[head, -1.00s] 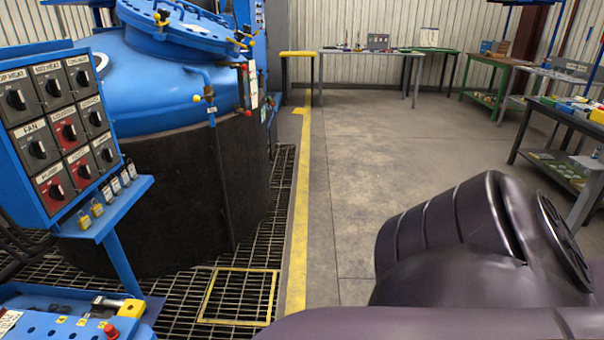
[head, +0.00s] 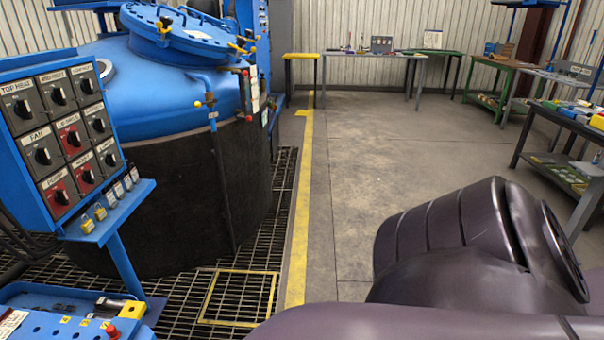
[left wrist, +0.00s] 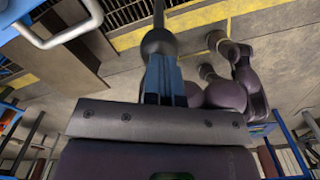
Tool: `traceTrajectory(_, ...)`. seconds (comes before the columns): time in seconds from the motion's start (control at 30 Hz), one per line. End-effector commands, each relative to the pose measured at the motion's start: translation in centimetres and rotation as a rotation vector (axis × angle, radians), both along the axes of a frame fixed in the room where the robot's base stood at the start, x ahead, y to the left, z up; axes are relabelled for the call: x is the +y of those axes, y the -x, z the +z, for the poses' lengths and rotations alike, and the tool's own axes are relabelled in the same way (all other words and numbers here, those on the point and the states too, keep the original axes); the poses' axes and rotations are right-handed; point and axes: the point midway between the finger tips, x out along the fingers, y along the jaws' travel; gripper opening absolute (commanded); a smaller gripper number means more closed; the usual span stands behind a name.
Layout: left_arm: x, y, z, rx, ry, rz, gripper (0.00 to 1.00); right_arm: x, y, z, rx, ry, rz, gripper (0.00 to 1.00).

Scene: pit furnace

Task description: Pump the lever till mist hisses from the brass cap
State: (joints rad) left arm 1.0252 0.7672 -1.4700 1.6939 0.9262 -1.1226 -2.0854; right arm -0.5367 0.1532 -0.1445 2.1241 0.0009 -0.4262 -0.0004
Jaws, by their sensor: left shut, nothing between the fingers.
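In the left wrist view my left gripper (left wrist: 165,80) is shut, with its blue fingers together. A dark rounded piece (left wrist: 158,42) with a thin rod running up from it shows just past the fingertips. I cannot tell whether this is the lever or whether the fingers touch it. I cannot make out a lever or brass cap for certain in the head view. The big blue vessel (head: 165,85) there carries thin pipes and small yellow and red knobs (head: 197,104). Neither gripper shows in the head view, and I do not see my right gripper.
A blue control panel (head: 62,130) with rotary switches stands at left, above a blue perforated surface (head: 60,325). Floor grating (head: 235,250) surrounds the vessel. A yellow line (head: 300,200) borders open concrete floor (head: 400,140). Workbenches (head: 400,54) stand at the back and right.

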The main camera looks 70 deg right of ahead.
Motion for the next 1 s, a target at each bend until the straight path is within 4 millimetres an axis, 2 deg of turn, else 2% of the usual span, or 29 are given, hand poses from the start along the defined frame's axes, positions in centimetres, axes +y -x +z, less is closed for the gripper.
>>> traceTrajectory(0.03, 0.0, 0.5, -1.8, 0.011, -0.001, 0.0, 0.0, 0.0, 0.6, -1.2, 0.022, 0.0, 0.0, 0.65)
traceTrajectory(0.3, -0.3, 1.6, -6.4, 0.011, -0.002, 0.0, 0.0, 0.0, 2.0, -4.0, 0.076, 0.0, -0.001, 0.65)
traceTrajectory(0.4, -0.5, 2.0, -7.8, 0.01, 0.0, 0.0, 0.0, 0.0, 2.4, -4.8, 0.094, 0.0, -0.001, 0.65)
traceTrajectory(0.53, -0.5, 2.1, -8.7, 0.006, 0.0, 0.001, 0.0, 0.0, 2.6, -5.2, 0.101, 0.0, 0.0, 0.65)
traceTrajectory(0.67, -0.5, 1.7, -7.5, -0.003, -0.001, 0.001, 0.0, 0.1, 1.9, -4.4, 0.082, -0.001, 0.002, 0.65)
traceTrajectory(1.0, 0.0, -0.1, -0.6, -0.013, -0.002, 0.002, 0.0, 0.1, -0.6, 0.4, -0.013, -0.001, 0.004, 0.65)
